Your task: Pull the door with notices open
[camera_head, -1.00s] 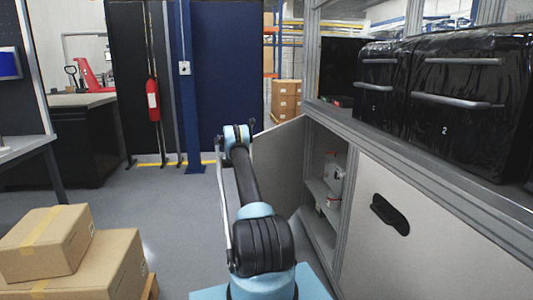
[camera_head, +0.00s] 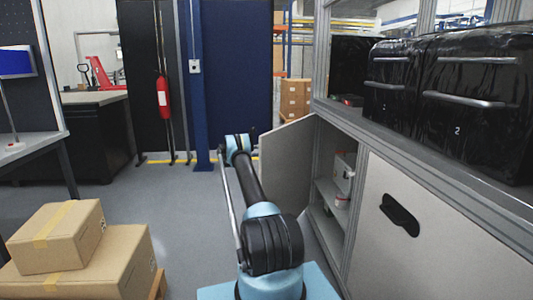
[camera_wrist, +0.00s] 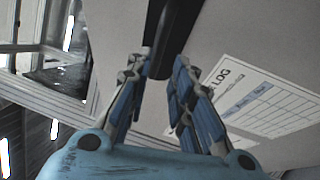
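The open door (camera_head: 287,165) stands swung out from the cabinet in the head view, its plain face towards me. In the wrist view the grey door surface (camera_wrist: 225,45) bears a white notice (camera_wrist: 262,100) with a table and the word LOG. A black handle (camera_wrist: 173,35) on this surface runs between the fingertips of my gripper (camera_wrist: 160,66). The fingers sit on either side of the handle and appear closed against it; the contact itself is partly hidden. In the head view my gripper (camera_head: 252,138) is at the door's free left edge.
The cabinet's interior shelves (camera_head: 330,195) are exposed right of the door. A second door with a black handle (camera_head: 399,214) is shut nearer me. Cardboard boxes (camera_head: 75,255) stand at lower left. Grey floor (camera_head: 180,215) is clear left of my arm.

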